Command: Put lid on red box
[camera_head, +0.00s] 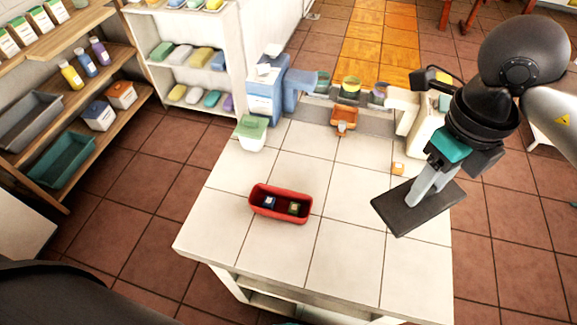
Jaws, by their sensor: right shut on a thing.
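The red box (266,213) stands open on the white tiled table, left of the middle. Two small items, one dark blue and one dark with a yellowish top, lie inside it. My right gripper (428,192) is shut on a flat dark rectangular lid (397,216). It holds the lid to the right of the red box, near the table's right edge. The lid is apart from the box; its exact height over the table is hard to tell. My left gripper is not in view.
Shelves (190,55) line the back left. The tiles between box and lid are clear.

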